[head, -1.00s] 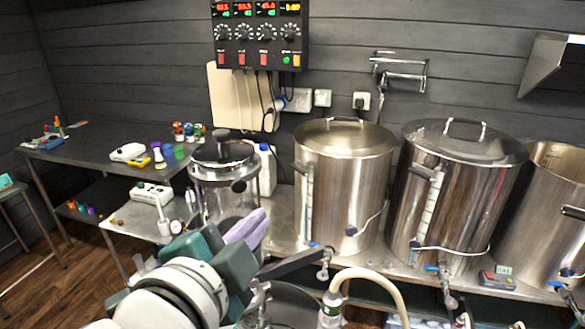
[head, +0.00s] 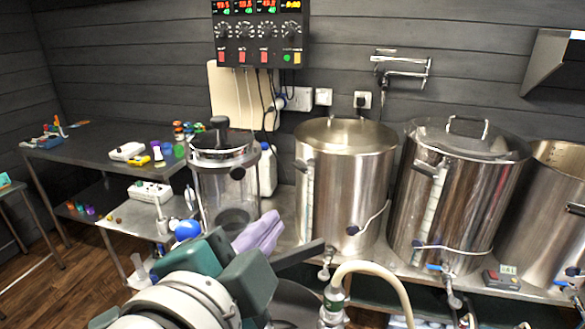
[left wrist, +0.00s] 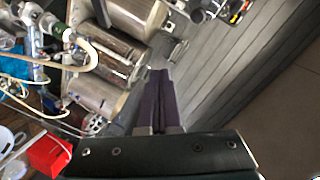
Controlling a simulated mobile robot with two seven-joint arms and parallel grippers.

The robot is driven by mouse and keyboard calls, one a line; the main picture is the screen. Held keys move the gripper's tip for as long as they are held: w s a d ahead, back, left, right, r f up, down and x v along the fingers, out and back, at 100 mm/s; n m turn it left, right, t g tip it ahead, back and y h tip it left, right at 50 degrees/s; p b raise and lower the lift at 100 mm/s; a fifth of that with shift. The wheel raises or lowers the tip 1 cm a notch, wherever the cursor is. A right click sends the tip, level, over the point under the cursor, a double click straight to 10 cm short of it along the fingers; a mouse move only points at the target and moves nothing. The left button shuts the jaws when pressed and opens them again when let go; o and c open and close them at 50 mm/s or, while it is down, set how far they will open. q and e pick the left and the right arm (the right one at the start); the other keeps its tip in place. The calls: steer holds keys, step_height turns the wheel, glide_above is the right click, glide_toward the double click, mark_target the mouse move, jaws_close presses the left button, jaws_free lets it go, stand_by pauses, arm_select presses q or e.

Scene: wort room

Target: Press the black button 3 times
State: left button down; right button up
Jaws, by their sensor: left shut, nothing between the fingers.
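My left gripper (head: 262,232) reaches in from the bottom, its purple fingers together and empty, in front of a clear lidded vessel (head: 213,190). The left wrist view shows the shut fingers (left wrist: 160,85) pointing up the picture with nothing between them. I cannot tell for sure which item is the black button. A round black knob (head: 238,173) is on the front of the clear vessel, beyond and above the fingers and apart from them. A black control box (head: 260,42) on the wall has dials, red switches, a green button and a yellow one. My right gripper is not in view.
Steel kettles (head: 342,185) with taps and hoses stand right of the fingers. A white bottle (head: 266,170) is behind the clear vessel. A steel table (head: 90,145) at left holds small items. A small box (head: 501,280) with a red top sits at right.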

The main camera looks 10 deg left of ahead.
arm_select(q)
steer(key=w+a, duration=0.5)
steer(key=w, duration=0.1)
steer(key=shift+w+a+p, duration=0.35)
steer(key=shift+a+p, duration=0.05)
steer(key=shift+p, duration=0.05)
steer(key=shift+w+a, duration=0.1)
stand_by(2.1)
steer(key=shift+w+a, duration=0.2)
steer(key=shift+w, duration=0.05)
steer(key=shift+w+a, duration=0.35)
stand_by(1.1)
steer(key=shift+s+d, duration=0.6)
steer(key=shift+s, duration=0.1)
steer(key=shift+d, duration=0.1)
steer(key=shift+s+d, duration=1.6)
steer(key=shift+s, duration=0.3)
